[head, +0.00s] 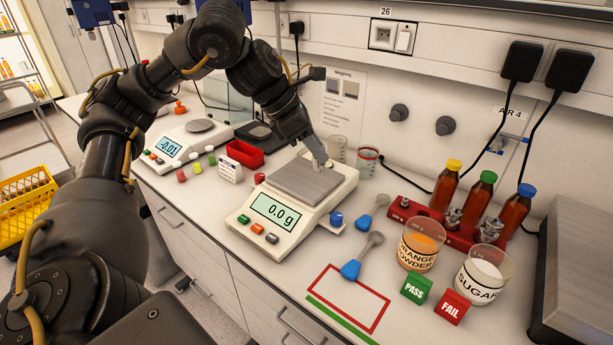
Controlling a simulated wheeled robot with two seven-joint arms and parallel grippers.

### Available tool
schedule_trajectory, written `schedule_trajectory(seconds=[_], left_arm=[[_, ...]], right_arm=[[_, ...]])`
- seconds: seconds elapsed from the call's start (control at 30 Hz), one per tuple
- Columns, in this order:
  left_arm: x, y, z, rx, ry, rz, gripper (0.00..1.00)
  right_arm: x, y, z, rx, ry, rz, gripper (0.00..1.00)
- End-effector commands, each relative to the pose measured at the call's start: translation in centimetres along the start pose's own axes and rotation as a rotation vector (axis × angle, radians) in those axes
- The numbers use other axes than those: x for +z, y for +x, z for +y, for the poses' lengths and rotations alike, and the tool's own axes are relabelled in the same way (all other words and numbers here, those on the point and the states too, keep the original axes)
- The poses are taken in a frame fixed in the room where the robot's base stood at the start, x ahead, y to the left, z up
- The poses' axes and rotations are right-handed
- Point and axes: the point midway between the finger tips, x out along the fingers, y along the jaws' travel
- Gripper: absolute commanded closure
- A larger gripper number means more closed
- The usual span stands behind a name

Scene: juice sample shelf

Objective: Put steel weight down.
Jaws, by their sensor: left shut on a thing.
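My left gripper (320,162) reaches down over the back right of the front scale's square steel pan (300,184). It is shut on a small grey thing, taken to be the steel weight, which is mostly hidden by the fingers. I cannot tell whether it touches the pan. The front scale (285,222) reads 0.0 g. Two steel weights (453,219) (490,230) sit in the red rack (430,217) to the right. My right gripper is not in view.
Three capped bottles (446,186) stand behind the rack. An orange powder beaker (420,246), a sugar beaker (482,278) and PASS (416,286) and FAIL (453,307) blocks are in front. Blue-handled scoops (361,258) lie beside the scale. Another scale (172,147) stands left.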

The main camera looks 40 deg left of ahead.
Motion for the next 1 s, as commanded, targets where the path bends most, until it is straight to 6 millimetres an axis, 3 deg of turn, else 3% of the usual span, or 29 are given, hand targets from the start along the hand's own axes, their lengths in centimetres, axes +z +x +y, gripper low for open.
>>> schedule_trajectory(seconds=[0.17, 0.37, 0.5, 0.7, 1.0], left_arm=[[-0.6, 1.3, 3.0, -0.004, -0.009, 0.002, 1.00], [-1.5, 3.5, 8.2, -0.006, -0.009, 0.002, 1.00], [-3.0, 6.1, 10.6, -0.007, -0.005, 0.003, 1.00], [-4.0, 7.9, 12.7, -0.004, -0.001, -0.001, 1.00], [-4.6, 8.9, 13.6, -0.004, 0.000, 0.001, 1.00]], right_arm=[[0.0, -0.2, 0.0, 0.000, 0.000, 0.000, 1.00], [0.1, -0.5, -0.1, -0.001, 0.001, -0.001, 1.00], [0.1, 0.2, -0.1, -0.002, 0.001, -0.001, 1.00], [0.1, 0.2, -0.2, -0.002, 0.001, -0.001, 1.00], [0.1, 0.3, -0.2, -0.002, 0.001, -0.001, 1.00]])
